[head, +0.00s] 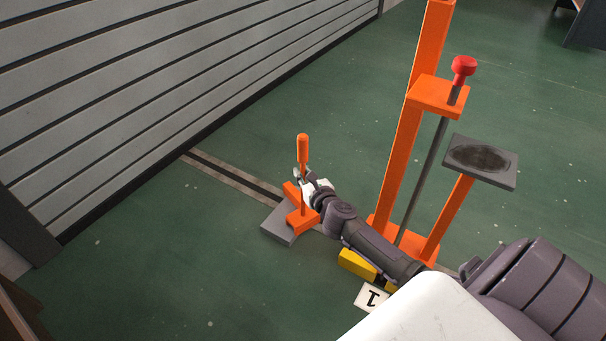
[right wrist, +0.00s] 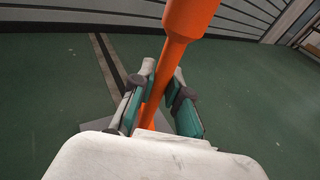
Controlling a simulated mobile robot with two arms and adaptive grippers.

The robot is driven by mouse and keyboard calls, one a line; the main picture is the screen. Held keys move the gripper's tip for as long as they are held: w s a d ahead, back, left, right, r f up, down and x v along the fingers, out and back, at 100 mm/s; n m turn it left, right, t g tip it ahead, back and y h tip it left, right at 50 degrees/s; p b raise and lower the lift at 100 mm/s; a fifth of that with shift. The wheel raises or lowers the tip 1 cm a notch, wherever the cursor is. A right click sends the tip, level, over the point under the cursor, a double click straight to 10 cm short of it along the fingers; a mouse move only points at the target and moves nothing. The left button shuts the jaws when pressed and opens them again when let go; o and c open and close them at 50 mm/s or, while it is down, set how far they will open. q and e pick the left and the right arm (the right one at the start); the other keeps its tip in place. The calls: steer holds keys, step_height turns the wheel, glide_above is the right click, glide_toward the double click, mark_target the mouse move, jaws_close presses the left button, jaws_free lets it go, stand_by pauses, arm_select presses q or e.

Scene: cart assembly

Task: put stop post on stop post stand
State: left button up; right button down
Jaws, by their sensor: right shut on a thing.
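The stop post, an orange upright rod with a thicker handle (head: 303,148), has an orange foot at its bottom in the head view. In the right wrist view the post (right wrist: 187,28) runs between the fingers. My right gripper (head: 306,180) is shut on the post below its handle; its fingers also show in the right wrist view (right wrist: 160,98). A grey plate (head: 277,226) lies at the orange foot; I cannot tell whether the foot touches it. A tall orange stand (head: 400,145) carries a grey platform (head: 499,180) with a dark patch. My left gripper is out of view.
The tall stand also has a red knob (head: 464,65) on a metal rod. A yellow block (head: 357,265) and a white number marker (head: 371,297) lie near my right arm. A grey slatted wall (head: 150,80) borders the left.

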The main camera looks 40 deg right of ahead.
steer(key=c, duration=1.2)
jaws_free()
steer(key=shift+o, duration=0.2)
